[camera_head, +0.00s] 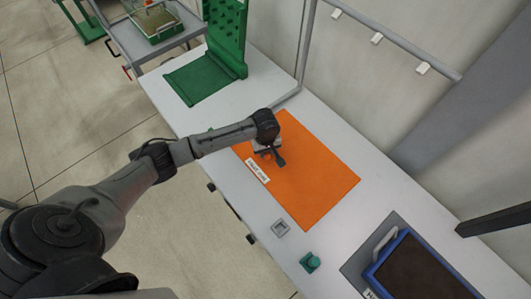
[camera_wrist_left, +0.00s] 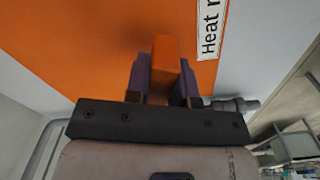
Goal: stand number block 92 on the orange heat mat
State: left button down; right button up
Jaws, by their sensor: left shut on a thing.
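The orange heat mat (camera_head: 320,185) lies flat on the white bench, with a white label (camera_head: 257,171) at its near-left edge. My left gripper (camera_head: 270,156) is over the mat's left part, near the label. In the left wrist view, my left gripper (camera_wrist_left: 165,80) is shut on an orange block (camera_wrist_left: 164,57) held between its two dark fingers. Orange mat (camera_wrist_left: 80,45) fills the view behind the block. No number shows on the block, and I cannot tell whether it touches the mat. My right gripper is not in view.
A green panel (camera_head: 228,35) stands on a green base (camera_head: 199,80) at the bench's far end. Near the mat's front are a small grey square (camera_head: 281,228) and a teal object (camera_head: 310,262). A blue-rimmed tray (camera_head: 376,270) lies at lower right. The mat's right part is clear.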

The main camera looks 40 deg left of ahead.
pick_arm(q)
notch_tip(320, 180, down, 2)
jog(key=shift+f, duration=0.2)
jog(key=shift+f, duration=0.15)
jog(key=c, duration=1)
grip_release()
